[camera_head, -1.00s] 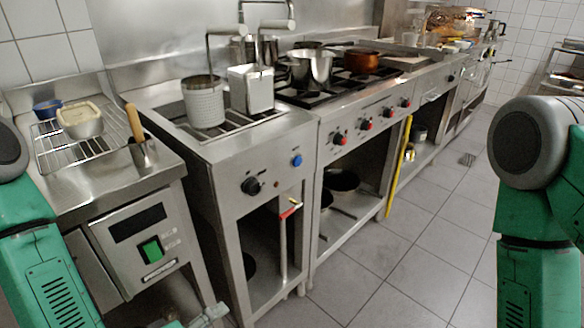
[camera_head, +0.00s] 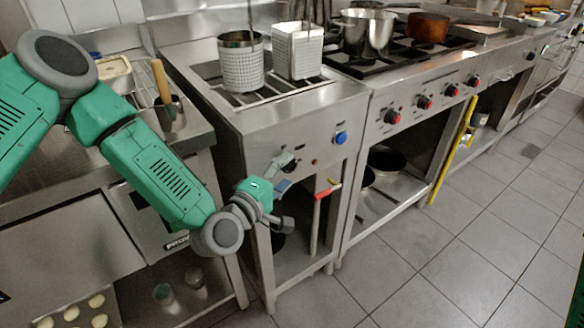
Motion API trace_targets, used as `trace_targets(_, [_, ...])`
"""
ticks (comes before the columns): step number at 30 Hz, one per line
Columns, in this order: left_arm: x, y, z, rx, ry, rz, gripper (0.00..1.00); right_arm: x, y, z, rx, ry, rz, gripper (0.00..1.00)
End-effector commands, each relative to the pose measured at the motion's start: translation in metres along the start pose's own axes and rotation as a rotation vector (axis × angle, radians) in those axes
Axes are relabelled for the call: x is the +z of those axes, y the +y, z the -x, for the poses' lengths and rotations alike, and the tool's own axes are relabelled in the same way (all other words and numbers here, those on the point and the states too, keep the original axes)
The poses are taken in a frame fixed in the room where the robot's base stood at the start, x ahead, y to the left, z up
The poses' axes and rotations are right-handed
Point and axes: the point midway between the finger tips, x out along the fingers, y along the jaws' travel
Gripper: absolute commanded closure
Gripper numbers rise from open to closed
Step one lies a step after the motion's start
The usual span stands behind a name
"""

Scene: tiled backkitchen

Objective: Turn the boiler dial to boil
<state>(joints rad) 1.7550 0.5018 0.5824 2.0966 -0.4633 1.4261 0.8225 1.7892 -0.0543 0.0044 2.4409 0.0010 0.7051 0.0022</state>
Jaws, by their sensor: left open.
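The boiler unit (camera_head: 240,121) is a steel counter unit with two perforated baskets on top. Its dark dial (camera_head: 291,165) is on the front panel, left of a small red light (camera_head: 314,162) and a blue knob (camera_head: 340,138). My left gripper (camera_head: 283,174) is open in front of the panel, its fingers at the dial and partly hiding it. I cannot tell whether they touch the dial, nor read its setting. My right gripper is out of view.
A stove with red-marked knobs (camera_head: 424,102) and pots (camera_head: 368,32) stands to the right. A red-handled valve (camera_head: 327,190) is below the panel. A yellow bar (camera_head: 452,150) leans at the stove front. The tiled floor (camera_head: 430,260) at right is clear.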

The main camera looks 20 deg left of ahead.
Motion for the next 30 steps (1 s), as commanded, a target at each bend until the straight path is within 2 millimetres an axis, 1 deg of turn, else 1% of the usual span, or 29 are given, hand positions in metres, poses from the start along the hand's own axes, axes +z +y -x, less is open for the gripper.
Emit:
trace_targets(1, [0.000, 0.000, -0.008, 0.002, 0.000, -0.001, 0.44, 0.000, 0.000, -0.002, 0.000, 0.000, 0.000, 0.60])
trace_targets(3, [0.000, 0.000, -0.017, 0.002, 0.000, -0.001, 0.44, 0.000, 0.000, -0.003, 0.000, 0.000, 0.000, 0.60])
trace_targets(6, [0.000, 0.000, -0.025, 0.001, -0.001, -0.001, 0.44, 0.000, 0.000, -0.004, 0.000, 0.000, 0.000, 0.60])
trace_targets(10, [0.000, 0.000, -0.029, 0.000, 0.000, -0.001, 0.44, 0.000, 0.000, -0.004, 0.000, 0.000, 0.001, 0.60])
trace_targets(17, [0.001, 0.001, -0.029, -0.001, 0.000, -0.002, 0.44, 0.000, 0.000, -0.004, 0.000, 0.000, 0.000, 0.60])
trace_targets(18, [0.001, 0.001, -0.029, -0.001, 0.000, -0.001, 0.58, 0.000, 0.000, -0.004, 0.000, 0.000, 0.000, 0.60])
trace_targets(20, [0.001, 0.000, -0.029, -0.001, -0.001, -0.001, 0.79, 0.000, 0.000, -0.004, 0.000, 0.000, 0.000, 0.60])
trace_targets(21, [0.000, 0.000, -0.029, -0.001, -0.001, -0.001, 0.93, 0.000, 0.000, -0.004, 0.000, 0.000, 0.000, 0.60])
trace_targets(22, [0.000, 0.000, -0.029, -0.001, -0.001, -0.001, 0.96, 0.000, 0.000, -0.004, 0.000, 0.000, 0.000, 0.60])
trace_targets(30, [0.000, 0.000, -0.028, -0.016, 0.000, -0.006, 0.96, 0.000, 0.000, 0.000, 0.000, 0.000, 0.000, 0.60])
